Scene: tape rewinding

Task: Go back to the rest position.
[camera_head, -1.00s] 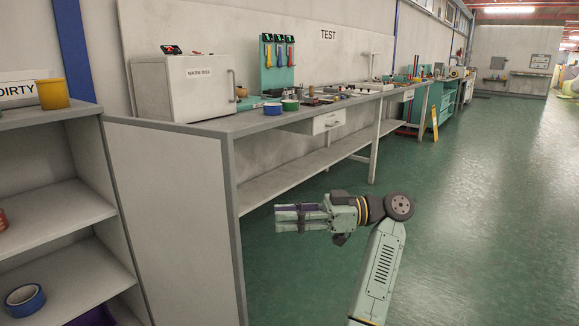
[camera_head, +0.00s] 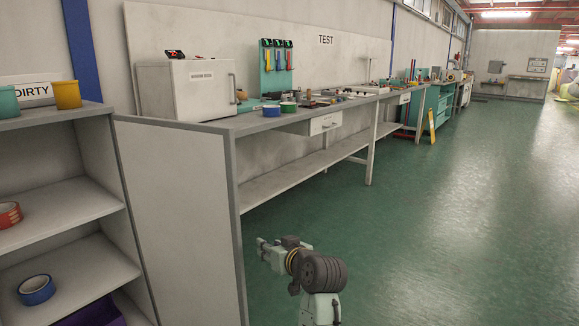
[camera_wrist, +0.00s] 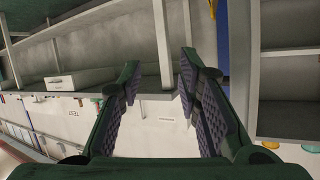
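My gripper (camera_head: 261,247) is low in front of the bench in the head view, pointing left, with the arm folded back beneath it. It is clear of the bench and the shelf. In the wrist view its two padded fingers (camera_wrist: 161,72) stand apart with nothing held between them. A blue tape roll (camera_head: 36,290) lies on the lower shelf at left and a red tape roll (camera_head: 10,214) on the shelf above. A blue roll (camera_head: 271,110) and a green roll (camera_head: 289,107) sit on the long bench.
The long bench (camera_head: 243,124) runs to the back, carrying a white cabinet (camera_head: 185,89). Green floor (camera_head: 450,230) is clear at right.

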